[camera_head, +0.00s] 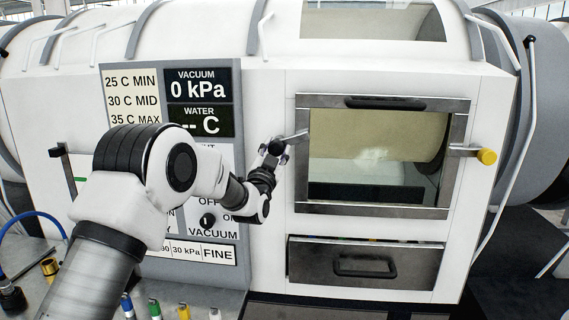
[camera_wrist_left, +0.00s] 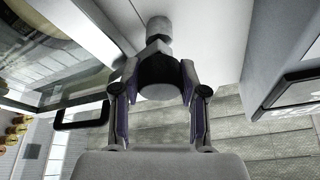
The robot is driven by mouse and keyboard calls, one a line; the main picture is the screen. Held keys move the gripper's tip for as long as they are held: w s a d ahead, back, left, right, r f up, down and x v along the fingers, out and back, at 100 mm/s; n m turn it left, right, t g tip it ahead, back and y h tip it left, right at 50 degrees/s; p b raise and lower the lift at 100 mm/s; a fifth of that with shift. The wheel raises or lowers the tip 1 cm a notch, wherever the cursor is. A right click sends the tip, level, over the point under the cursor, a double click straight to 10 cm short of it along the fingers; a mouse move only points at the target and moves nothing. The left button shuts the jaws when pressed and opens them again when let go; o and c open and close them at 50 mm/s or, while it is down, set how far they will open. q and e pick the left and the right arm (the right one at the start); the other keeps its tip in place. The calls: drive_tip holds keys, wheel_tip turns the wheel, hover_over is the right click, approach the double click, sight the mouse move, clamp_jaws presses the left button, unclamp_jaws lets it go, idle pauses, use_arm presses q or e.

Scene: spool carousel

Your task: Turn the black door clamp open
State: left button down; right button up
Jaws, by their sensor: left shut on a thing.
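The black door clamp (camera_head: 277,147) is at the left edge of the chamber door (camera_head: 455,170) in the head view. Its metal arm reaches right and slightly up onto the door frame. My left gripper (camera_head: 272,156) is shut on the clamp's black knob. In the left wrist view the dark knob (camera_wrist_left: 160,75) sits between the two fingers of the left gripper (camera_wrist_left: 159,84), with a grey metal piece beyond it. The fingers partly cover the knob in the head view. My right gripper is not in view.
A clamp with a yellow knob (camera_head: 487,156) is at the door's right edge. A drawer (camera_head: 365,266) with a black handle lies below the door. A display panel (camera_head: 198,87) reading 0 kPa vacuum is left of the clamp. Small coloured fittings (camera_head: 154,309) stand at the lower left.

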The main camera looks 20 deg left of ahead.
use_arm(q)
drive_tip(key=n+y+b, duration=0.1)
drive_tip(key=n, duration=0.1)
drive_tip(key=n+y+b, duration=0.1)
drive_tip(key=n+b, duration=0.1)
drive_tip(key=shift+f, duration=0.3)
drive_tip(key=n+y+b, duration=0.1)
drive_tip(key=n, duration=0.1)
drive_tip(key=n+y+b, duration=0.1)
drive_tip(key=n, duration=0.2)
drive_tip(key=shift+d+r+y+b, duration=0.1)
drive_tip(key=shift+y+b, duration=0.2)
drive_tip(key=shift+b, duration=0.1)
drive_tip(key=n+g+y, duration=0.1)
drive_tip(key=n, duration=0.1)
drive_tip(key=n+y+b, duration=0.1)
drive_tip(key=n, duration=0.2)
drive_tip(key=shift+r+g, duration=0.15)
drive_tip(key=shift+g, duration=0.25)
drive_tip(key=shift+n+g+y, duration=0.4)
drive_tip(key=shift+n+g, duration=0.05)
drive_tip(key=shift+n, duration=0.9)
drive_tip(key=shift+n+g+y, duration=0.4)
drive_tip(key=shift+n+g, duration=0.05)
drive_tip(key=shift+n, duration=0.9)
drive_tip(key=c, duration=0.6)
unclamp_jaws()
